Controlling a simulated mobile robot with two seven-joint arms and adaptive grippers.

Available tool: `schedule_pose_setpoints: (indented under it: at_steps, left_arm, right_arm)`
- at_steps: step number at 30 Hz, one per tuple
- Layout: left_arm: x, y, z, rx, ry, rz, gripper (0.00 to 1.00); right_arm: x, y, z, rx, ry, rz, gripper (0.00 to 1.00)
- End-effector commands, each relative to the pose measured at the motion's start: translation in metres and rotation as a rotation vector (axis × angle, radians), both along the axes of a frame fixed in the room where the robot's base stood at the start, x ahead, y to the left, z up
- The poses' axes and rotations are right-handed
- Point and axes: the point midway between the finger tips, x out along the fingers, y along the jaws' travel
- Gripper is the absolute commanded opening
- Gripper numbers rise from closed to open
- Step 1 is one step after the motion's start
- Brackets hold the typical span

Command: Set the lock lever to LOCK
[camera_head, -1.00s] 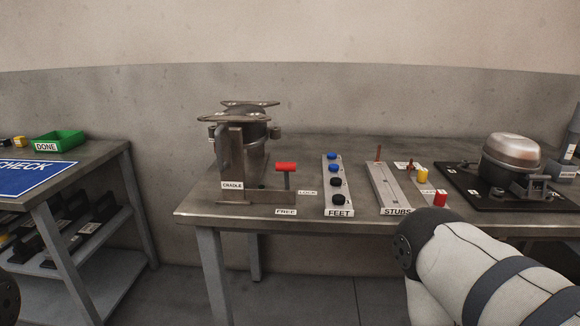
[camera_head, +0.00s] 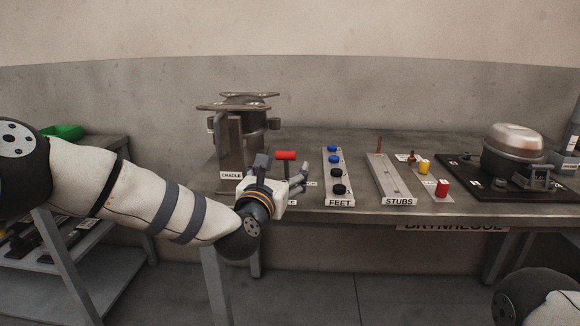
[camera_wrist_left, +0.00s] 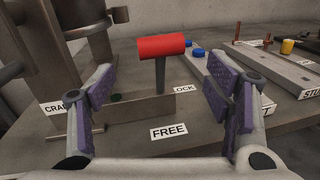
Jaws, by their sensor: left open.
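The lock lever (camera_head: 286,155) has a red cylindrical handle on a grey post and stands upright at the right side of the cradle (camera_head: 232,150). In the left wrist view the red handle (camera_wrist_left: 163,47) is centred, above and beyond the FREE label (camera_wrist_left: 169,131). The LOCK label (camera_wrist_left: 186,89) is partly hidden behind the post. My left gripper (camera_head: 284,170) is open at the table's front edge, in front of the lever. Its two fingers spread left and right of the lever in the wrist view (camera_wrist_left: 160,92), not touching the handle. My right gripper is not visible.
The FEET strip (camera_head: 338,180) with blue and black feet stands right of the lever. Beyond it are the STUBS strip (camera_head: 392,180), yellow and red pieces, and a compressor (camera_head: 510,155) on a black mat. A shelved table (camera_head: 50,265) stands left.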

Motion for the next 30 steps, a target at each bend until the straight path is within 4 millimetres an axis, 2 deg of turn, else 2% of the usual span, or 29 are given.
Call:
schedule_pose_setpoints:
  at_steps: [3,6,10,17,27,30]
  left_arm:
    - [0.026,-0.005,-0.005,0.002,0.004,0.000,0.72]
    - [0.039,-0.007,-0.006,0.004,0.005,0.000,0.72]
    - [0.047,-0.009,-0.004,0.003,0.005,-0.002,0.72]
    - [0.048,-0.009,-0.002,0.003,0.004,-0.002,0.72]
    - [0.049,-0.007,-0.002,0.002,0.002,0.003,0.00]
    - [0.049,-0.005,-0.001,0.001,0.001,0.007,0.00]
  right_arm:
    - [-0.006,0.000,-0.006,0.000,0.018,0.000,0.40]
    - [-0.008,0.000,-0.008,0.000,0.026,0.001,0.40]
    - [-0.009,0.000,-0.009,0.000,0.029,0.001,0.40]
    - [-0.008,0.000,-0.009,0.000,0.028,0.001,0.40]
    - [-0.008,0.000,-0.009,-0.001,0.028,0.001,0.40]
    - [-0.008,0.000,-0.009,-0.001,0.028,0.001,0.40]
